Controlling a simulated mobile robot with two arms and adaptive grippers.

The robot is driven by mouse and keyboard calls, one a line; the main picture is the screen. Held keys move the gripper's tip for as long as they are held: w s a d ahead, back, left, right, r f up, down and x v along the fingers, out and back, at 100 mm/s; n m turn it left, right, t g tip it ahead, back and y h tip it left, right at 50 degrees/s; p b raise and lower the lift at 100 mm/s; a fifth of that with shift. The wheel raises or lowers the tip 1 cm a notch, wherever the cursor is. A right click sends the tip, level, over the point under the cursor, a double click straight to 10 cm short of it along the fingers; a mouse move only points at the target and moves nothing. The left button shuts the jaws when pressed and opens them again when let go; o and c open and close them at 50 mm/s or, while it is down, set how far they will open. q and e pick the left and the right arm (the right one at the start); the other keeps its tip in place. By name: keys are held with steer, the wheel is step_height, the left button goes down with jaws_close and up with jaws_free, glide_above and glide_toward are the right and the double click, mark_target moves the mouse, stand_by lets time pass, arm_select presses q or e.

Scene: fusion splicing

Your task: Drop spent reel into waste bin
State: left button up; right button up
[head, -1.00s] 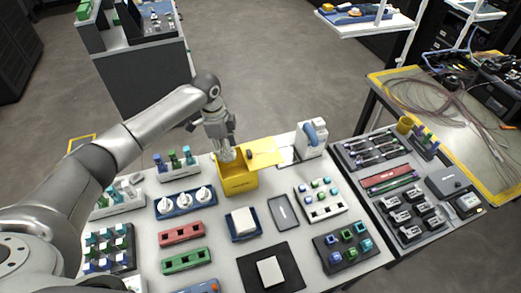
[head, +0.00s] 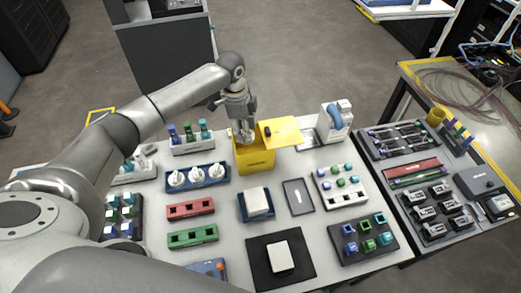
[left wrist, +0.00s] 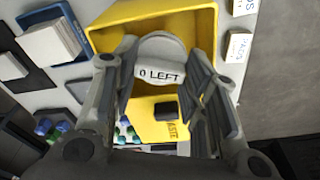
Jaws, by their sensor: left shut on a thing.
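The spent reel (left wrist: 158,62) is a white-grey reel labelled "0 LEFT" in the left wrist view. My left gripper (head: 243,138) is shut on it, with a finger on each side, at the mouth of the waste bin. It also shows in the left wrist view (left wrist: 158,85). The yellow waste bin (head: 256,160) stands at the back middle of the table, its lid (head: 279,131) open to the right. In the left wrist view the bin's rim (left wrist: 205,14) surrounds the reel. How deep the reel sits is hard to tell. My right gripper is not in view.
A blue tray with white reels (head: 197,177) and a rack of bottles (head: 191,139) stand left of the bin. A white and blue dispenser (head: 334,121) stands to the right. A white pad on a blue tray (head: 257,203) lies in front.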

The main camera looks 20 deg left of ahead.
arm_select(q)
steer(key=o, duration=1.1)
step_height(320, 180, up, 12)
steer(key=a, duration=0.1)
steer(key=shift+s+a, duration=0.2)
steer(key=shift+f, duration=0.1)
